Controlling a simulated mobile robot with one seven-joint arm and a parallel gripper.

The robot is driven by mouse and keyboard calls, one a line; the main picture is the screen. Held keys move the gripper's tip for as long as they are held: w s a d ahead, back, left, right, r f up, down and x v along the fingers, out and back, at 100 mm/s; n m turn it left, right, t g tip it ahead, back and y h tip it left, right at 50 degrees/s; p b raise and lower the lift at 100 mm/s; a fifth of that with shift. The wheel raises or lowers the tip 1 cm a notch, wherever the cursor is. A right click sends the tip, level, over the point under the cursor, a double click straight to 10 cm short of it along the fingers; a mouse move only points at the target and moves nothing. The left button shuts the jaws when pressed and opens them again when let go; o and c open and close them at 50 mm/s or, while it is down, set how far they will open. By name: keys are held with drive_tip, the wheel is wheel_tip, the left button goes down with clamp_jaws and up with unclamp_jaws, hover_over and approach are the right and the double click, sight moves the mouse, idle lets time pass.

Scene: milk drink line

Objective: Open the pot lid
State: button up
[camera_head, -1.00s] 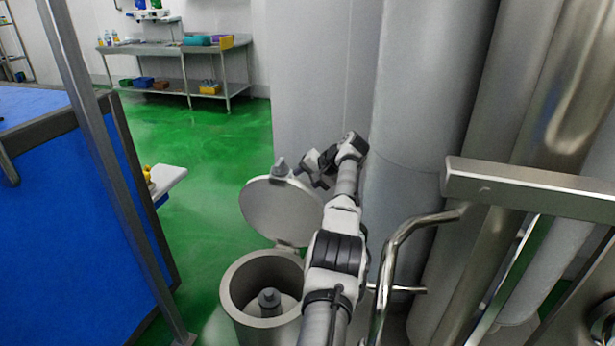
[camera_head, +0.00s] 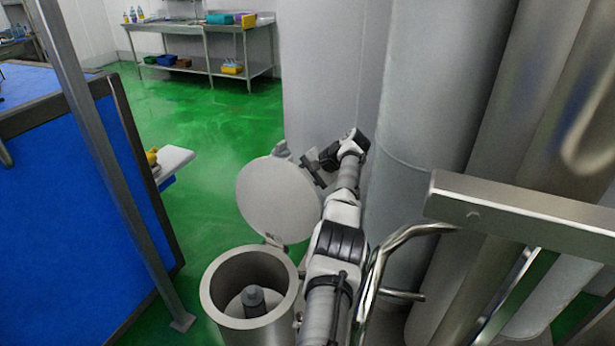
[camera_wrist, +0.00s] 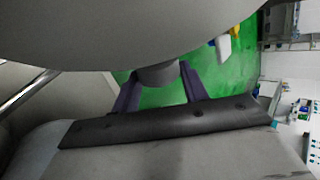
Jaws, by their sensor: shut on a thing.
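The pot (camera_head: 212,290) is a round steel vessel standing open at the lower middle of the head view. A grey cylindrical piece (camera_head: 252,296) shows inside it. The round lid (camera_head: 275,200) stands raised, steeply tilted on a hinge (camera_head: 273,240) at the pot's far rim. The lid's grey knob (camera_head: 281,150) shows at its top edge. My gripper (camera_head: 300,163) is behind the lid's upper right edge, partly hidden. In the wrist view, the dark fingers of my gripper (camera_wrist: 158,82) flank the knob (camera_wrist: 157,72) under the lid (camera_wrist: 130,30) and are shut on it.
A bent steel pipe rail (camera_head: 372,275) and a steel bar (camera_head: 520,215) stand close at right of my arm. A large grey column (camera_head: 410,110) is behind my arm. A blue panel (camera_head: 70,230) stands at left. Green floor (camera_head: 215,150) is open beyond the pot.

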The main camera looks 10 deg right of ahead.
drive_tip(key=shift+w+f, duration=0.1)
idle(0.3)
drive_tip(key=o, duration=1.4)
drive_tip(key=shift+d, duration=0.1)
drive_tip(key=b+v, duration=0.3)
drive_tip(key=v, duration=1)
drive_tip(key=shift+d+r, duration=0.25)
